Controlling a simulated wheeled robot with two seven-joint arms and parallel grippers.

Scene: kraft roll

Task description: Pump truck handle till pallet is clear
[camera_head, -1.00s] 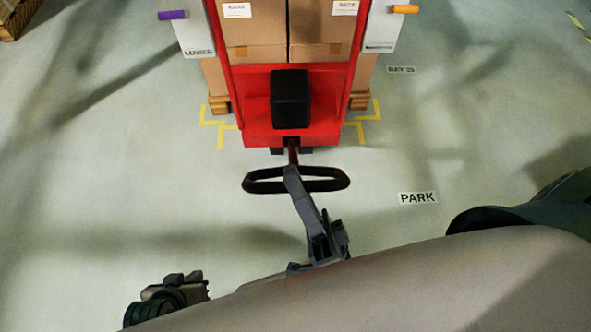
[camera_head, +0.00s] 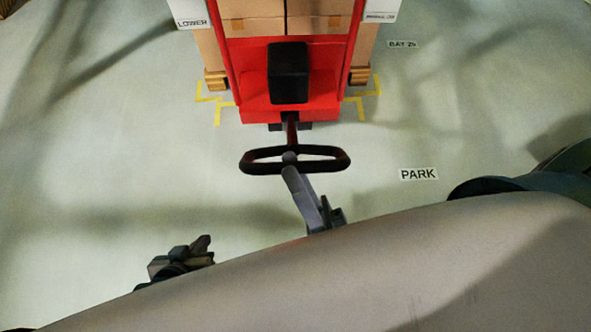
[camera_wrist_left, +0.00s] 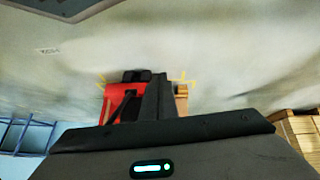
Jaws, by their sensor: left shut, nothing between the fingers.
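The red pallet truck (camera_head: 335,103) stands with its black block (camera_head: 289,73) towards me. Its dark loop handle (camera_head: 337,165) sticks out at the front. My right gripper (camera_head: 290,160) reaches over the near bar of the loop; its fingers overlap the bar, and I cannot tell if they grip it. My left gripper (camera_head: 190,255) is shut and empty, low at the left, apart from the handle. The wooden pallet (camera_head: 361,76) shows at its corners under the load; its gap to the floor is unclear. The left wrist view shows the truck (camera_wrist_left: 115,101) behind my left gripper's dark finger.
Cardboard boxes (camera_head: 258,50) are stacked on the pallet. Yellow floor marks (camera_head: 362,103) lie by its corners. A white panel marked LOWER (camera_head: 191,23) is at the upper left. A PARK label (camera_head: 419,174) lies on open floor to the right. The floor at left is clear.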

